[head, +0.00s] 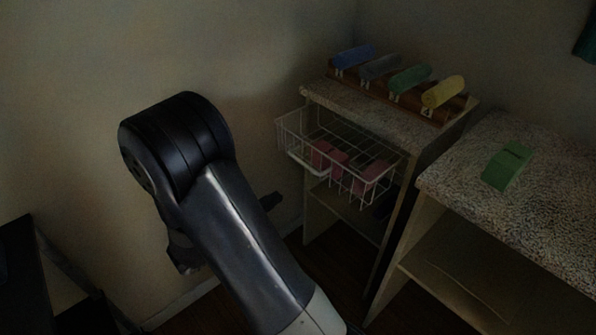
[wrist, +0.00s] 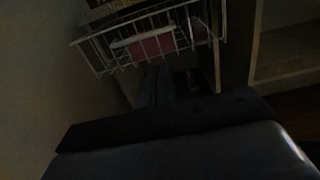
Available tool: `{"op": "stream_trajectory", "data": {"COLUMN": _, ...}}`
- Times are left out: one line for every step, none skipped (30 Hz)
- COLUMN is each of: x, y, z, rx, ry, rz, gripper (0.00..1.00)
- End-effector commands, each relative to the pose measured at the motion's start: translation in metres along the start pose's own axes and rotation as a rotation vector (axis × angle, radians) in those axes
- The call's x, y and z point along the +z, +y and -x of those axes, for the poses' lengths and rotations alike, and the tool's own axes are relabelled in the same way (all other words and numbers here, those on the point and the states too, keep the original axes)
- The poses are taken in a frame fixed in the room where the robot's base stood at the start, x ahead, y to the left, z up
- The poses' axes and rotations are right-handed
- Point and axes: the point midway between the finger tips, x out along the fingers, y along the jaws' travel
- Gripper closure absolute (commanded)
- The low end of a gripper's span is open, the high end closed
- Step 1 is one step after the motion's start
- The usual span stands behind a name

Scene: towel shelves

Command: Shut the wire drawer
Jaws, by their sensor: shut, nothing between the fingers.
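The white wire drawer (head: 306,164) sticks out from the narrow shelf unit, below its speckled top. Pink folded towels (head: 325,155) lie in it. In the wrist view the drawer (wrist: 97,58) spans the upper middle, with a pink towel (wrist: 152,47) behind its wires. My gripper (wrist: 158,84) shows as a dim shape below the drawer in the wrist view, shut and empty. It looks apart from the wires, but darkness hides the exact gap. In the head view my arm hides most of the gripper.
Several rolled towels (head: 409,79) sit on a wooden rack atop the unit. A second speckled-top shelf (head: 545,215) stands at right with a green folded towel (head: 508,167). A plain wall is at left. Floor shows below the drawer.

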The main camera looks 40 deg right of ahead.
Motion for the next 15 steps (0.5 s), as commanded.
{"op": "stream_trajectory", "data": {"x": -0.001, "y": -0.001, "z": -0.005, "rx": -0.003, "ry": 0.000, "rz": 0.000, "gripper": 1.00}}
{"op": "stream_trajectory", "data": {"x": -0.001, "y": -0.001, "z": -0.008, "rx": -0.005, "ry": 0.000, "rz": 0.000, "gripper": 1.00}}
{"op": "stream_trajectory", "data": {"x": -0.001, "y": -0.001, "z": -0.013, "rx": -0.005, "ry": 0.001, "rz": 0.000, "gripper": 1.00}}
{"op": "stream_trajectory", "data": {"x": -0.001, "y": -0.001, "z": -0.018, "rx": -0.005, "ry": 0.001, "rz": 0.000, "gripper": 1.00}}
{"op": "stream_trajectory", "data": {"x": -0.001, "y": -0.002, "z": -0.023, "rx": -0.006, "ry": 0.001, "rz": 0.000, "gripper": 1.00}}
{"op": "stream_trajectory", "data": {"x": -0.001, "y": -0.001, "z": -0.029, "rx": -0.007, "ry": 0.000, "rz": 0.000, "gripper": 1.00}}
{"op": "stream_trajectory", "data": {"x": -0.001, "y": -0.002, "z": -0.034, "rx": -0.007, "ry": 0.001, "rz": -0.001, "gripper": 1.00}}
{"op": "stream_trajectory", "data": {"x": -0.001, "y": -0.002, "z": -0.040, "rx": -0.007, "ry": 0.001, "rz": -0.001, "gripper": 1.00}}
{"op": "stream_trajectory", "data": {"x": -0.001, "y": -0.002, "z": -0.046, "rx": -0.007, "ry": 0.001, "rz": -0.001, "gripper": 1.00}}
{"op": "stream_trajectory", "data": {"x": -0.001, "y": -0.002, "z": -0.051, "rx": -0.007, "ry": 0.001, "rz": -0.001, "gripper": 1.00}}
{"op": "stream_trajectory", "data": {"x": -0.001, "y": -0.002, "z": -0.056, "rx": -0.007, "ry": 0.001, "rz": -0.001, "gripper": 1.00}}
{"op": "stream_trajectory", "data": {"x": -0.001, "y": -0.002, "z": -0.063, "rx": -0.007, "ry": 0.001, "rz": -0.001, "gripper": 1.00}}
{"op": "stream_trajectory", "data": {"x": -0.001, "y": -0.002, "z": -0.068, "rx": -0.007, "ry": 0.001, "rz": -0.001, "gripper": 1.00}}
{"op": "stream_trajectory", "data": {"x": -0.001, "y": -0.002, "z": -0.073, "rx": -0.007, "ry": 0.001, "rz": -0.001, "gripper": 1.00}}
{"op": "stream_trajectory", "data": {"x": -0.001, "y": -0.002, "z": -0.080, "rx": -0.007, "ry": 0.001, "rz": -0.001, "gripper": 1.00}}
